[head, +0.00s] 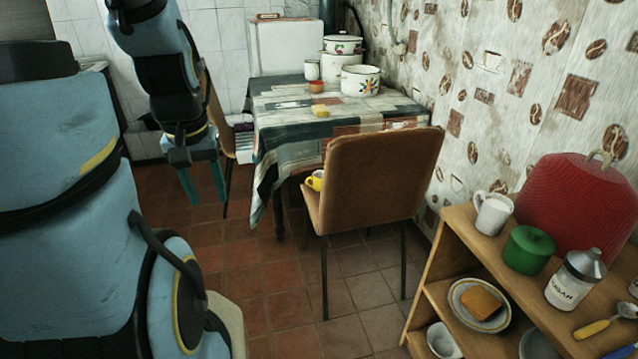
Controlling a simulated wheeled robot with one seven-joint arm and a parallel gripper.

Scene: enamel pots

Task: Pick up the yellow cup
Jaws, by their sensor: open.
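The yellow cup (314,181) sits on the seat of the brown chair (376,180), at its left side. The chair's backrest hides part of the cup. My gripper (204,190) hangs to the left of the cup, in front of the table's left side, with its two teal fingers pointing down and apart. It is open and holds nothing. It is well apart from the cup in the picture.
A cloth-covered table (300,100) stands behind the chair, with enamel pots (360,80) and a yellow sponge-like block (321,111). A wooden shelf (452,262) with a white mug (492,214) and a green pot (529,249) is at right. Tiled floor (260,285) is clear in front.

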